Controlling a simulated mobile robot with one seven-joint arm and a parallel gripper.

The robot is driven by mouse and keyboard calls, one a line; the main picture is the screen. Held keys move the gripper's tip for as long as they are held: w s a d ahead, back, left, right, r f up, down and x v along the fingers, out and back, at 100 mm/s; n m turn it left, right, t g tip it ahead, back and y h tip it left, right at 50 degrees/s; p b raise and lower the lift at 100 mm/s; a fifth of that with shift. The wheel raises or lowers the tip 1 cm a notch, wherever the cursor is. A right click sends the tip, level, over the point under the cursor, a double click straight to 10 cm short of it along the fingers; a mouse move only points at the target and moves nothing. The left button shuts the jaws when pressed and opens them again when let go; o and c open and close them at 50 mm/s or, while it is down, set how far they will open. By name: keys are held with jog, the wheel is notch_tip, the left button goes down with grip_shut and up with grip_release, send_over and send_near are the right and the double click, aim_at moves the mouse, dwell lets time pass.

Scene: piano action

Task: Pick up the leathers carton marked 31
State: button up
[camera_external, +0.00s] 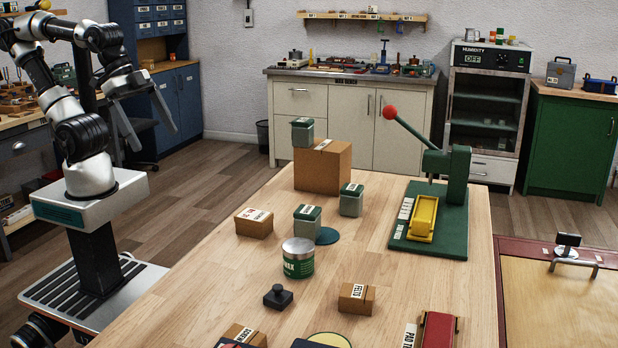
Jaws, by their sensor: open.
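I cannot read the words leathers or 31 on any carton. A small brown carton (252,224) at the left of the wooden table has a label too small to read. Another small carton (357,299) near the front reads FELTS. A third carton (245,336) at the front edge seems to read SCREWS and is partly cut off. A large brown carton (322,172) stands at the back of the table. My gripper (157,140) is open and empty, raised at the left, away from the table and all the cartons.
A WAX tin (298,260) and a black knobbed block (278,297) stand mid-table. A green press (455,185) with a red-knobbed lever holds the right side.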

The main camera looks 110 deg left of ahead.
dwell(0.3)
jog(key=c, duration=0.7)
jog(key=g+b, duration=0.1)
jog(key=b, duration=0.1)
send_near(253, 214)
jog(key=shift+m, duration=0.4)
jog(key=f+b, duration=0.2)
jog(key=f, duration=0.2)
jog(key=shift+w+a+f+b, duration=0.2)
jog(key=shift+w+f+b, duration=0.1)
jog(key=shift+w+b, duration=0.1)
jog(key=shift+w+d+b+x, duration=0.1)
jog(key=shift+w+b+x, duration=0.1)
jog(key=shift+x, duration=0.85)
jog(key=shift+w+d+b+x, duration=0.1)
jog(key=shift+b+x, duration=0.1)
jog(key=shift+x, duration=0.8)
jog(key=shift+w+b+x, duration=0.15)
jog(key=shift+b+x, duration=0.05)
jog(key=shift+x, duration=0.85)
